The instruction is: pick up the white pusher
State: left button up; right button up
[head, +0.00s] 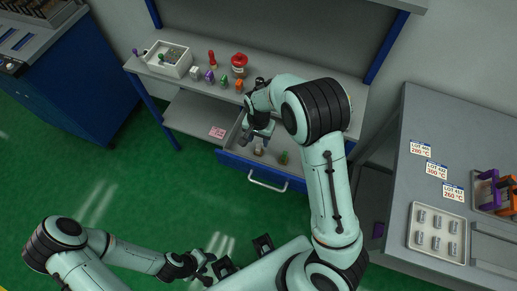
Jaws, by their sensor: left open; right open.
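A small white piece (194,73), which looks like the white pusher, stands on the grey workbench at the left end of a row of small coloured pieces. My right gripper (256,137) is open and points down over the open blue drawer, to the right of and nearer than the white piece. A small pale object with a brownish part (258,151) is in the drawer close to this gripper; its shape is too small to tell. My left gripper (207,270) is open and low at the bottom of the view, far from the bench.
Purple (209,76), green (223,80) and orange (239,86) pieces stand beside the white one. The pulled-out drawer (228,157) also holds a green item (284,157). A tray (437,250) sits on the right table.

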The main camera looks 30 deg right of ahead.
aim_at(259, 144)
notch_tip(259, 144, down, 7)
grip_shut()
dwell(0.4)
